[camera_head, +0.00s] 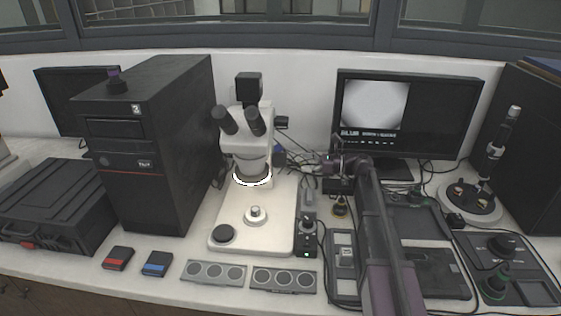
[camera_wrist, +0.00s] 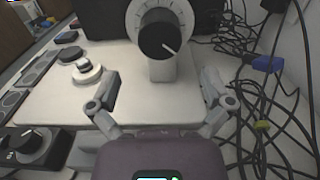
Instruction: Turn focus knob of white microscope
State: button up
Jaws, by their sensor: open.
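The white microscope (camera_head: 262,137) stands on its white base left of centre in the head view, with two black eyepieces and a lit ring under its head. Its black focus knob (camera_wrist: 164,35) is at the top of the wrist view, with a white pointer line and a pale graduated dial behind it. The knob shows small and dark in the head view (camera_head: 279,158). My gripper (camera_wrist: 160,88) is open, its two grey fingers spread with nothing between them. The knob is ahead of the fingertips and apart from them. In the head view my gripper (camera_head: 322,160) is right of the microscope.
Loose cables (camera_wrist: 262,100) with a blue plug lie right of the microscope. A black control box (camera_head: 307,232) stands beside the base. A monitor (camera_head: 405,112) stands behind my arm, and a black computer tower (camera_head: 160,150) is to the left.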

aim_at(281, 160)
jog(key=a, duration=0.7)
jog(key=shift+w+a, duration=0.15)
jog(key=shift+a, duration=0.1)
jog(key=c, duration=1.1)
jog(key=shift+o, duration=0.3)
jog(key=shift+a, duration=0.2)
jog(key=shift+d, duration=0.2)
